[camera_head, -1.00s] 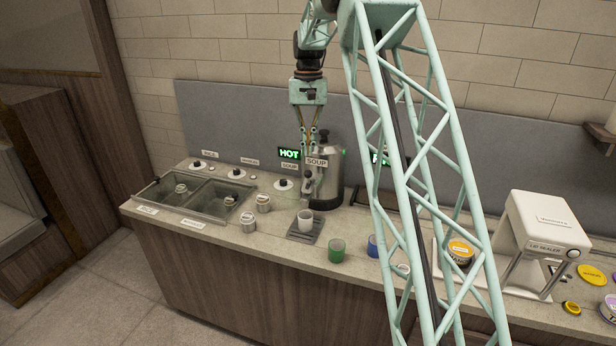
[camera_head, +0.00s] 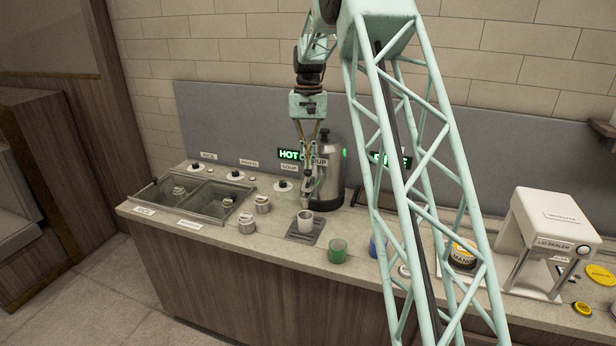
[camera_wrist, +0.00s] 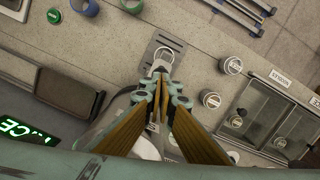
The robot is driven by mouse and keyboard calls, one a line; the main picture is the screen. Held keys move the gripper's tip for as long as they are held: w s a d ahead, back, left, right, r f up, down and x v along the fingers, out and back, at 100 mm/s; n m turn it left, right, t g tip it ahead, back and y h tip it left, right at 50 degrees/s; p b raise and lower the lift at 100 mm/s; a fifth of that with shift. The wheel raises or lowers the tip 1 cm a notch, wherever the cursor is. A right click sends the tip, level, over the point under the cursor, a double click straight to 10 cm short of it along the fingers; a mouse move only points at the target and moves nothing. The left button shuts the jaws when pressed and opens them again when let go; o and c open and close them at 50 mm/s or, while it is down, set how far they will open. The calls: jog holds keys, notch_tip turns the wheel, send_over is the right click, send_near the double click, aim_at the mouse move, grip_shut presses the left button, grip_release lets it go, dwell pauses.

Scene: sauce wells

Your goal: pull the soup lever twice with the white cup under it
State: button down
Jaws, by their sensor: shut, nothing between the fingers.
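The white cup (camera_head: 305,219) stands upright on the dark drip tray (camera_head: 291,234), in front of the steel soup dispenser (camera_head: 330,182). In the wrist view, the cup (camera_wrist: 163,62) shows just beyond my fingertips. The dispenser's spout and lever area (camera_head: 308,180) is above the cup, but the lever is too small and covered to make out clearly. My gripper (camera_head: 310,150) points down in front of the dispenser, above the cup and partly over the SOUP label. Its fingers are together and hold nothing; in the wrist view the fingertips (camera_wrist: 160,92) cover part of the dispenser.
A green cup (camera_head: 337,252) and a blue cup (camera_head: 374,246) stand to the right of the tray. Two lidded jars (camera_head: 262,204) and open wells (camera_head: 215,202) are to the left. A lid sealer (camera_head: 550,235) stands at the right. My arm hides part of the counter.

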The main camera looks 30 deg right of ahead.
aim_at(309, 174)
jog(key=shift+s+f, duration=0.2)
jog(key=shift+f, duration=0.3)
jog(key=shift+s+a+f+b, duration=0.1)
jog(key=shift+f+b, duration=0.1)
jog(key=shift+f, duration=0.3)
jog(key=shift+s+f+b, duration=0.1)
jog(key=shift+f+b, duration=0.05)
jog(key=shift+f, duration=0.35)
jog(key=c, duration=2.9)
grip_release()
jog(key=shift+w+f, duration=0.25)
jog(key=shift+f, duration=0.95)
jog(key=shift+w+d+r, duration=0.1)
jog(key=shift+d+r, duration=0.1)
jog(key=shift+c, duration=0.5)
jog(key=shift+w+d+r, duration=0.1)
jog(key=shift+w+d, duration=0.05)
jog(key=shift+w, duration=0.1)
jog(key=shift+c, duration=1.2)
jog(key=shift+w+d+r+p, duration=0.25)
jog(key=shift+w+p, duration=0.3)
jog(key=shift+p, duration=0.15)
jog(key=shift+w+d+r+p, duration=0.15)
jog(key=shift+w+d+p, duration=0.1)
jog(key=shift+w+p, duration=0.4)
jog(key=shift+c, duration=0.7)
jog(key=shift+s+r, duration=0.1)
notch_tip(309, 174, up, 12)
jog(key=w, duration=0.1)
jog(key=shift+d, duration=0.3)
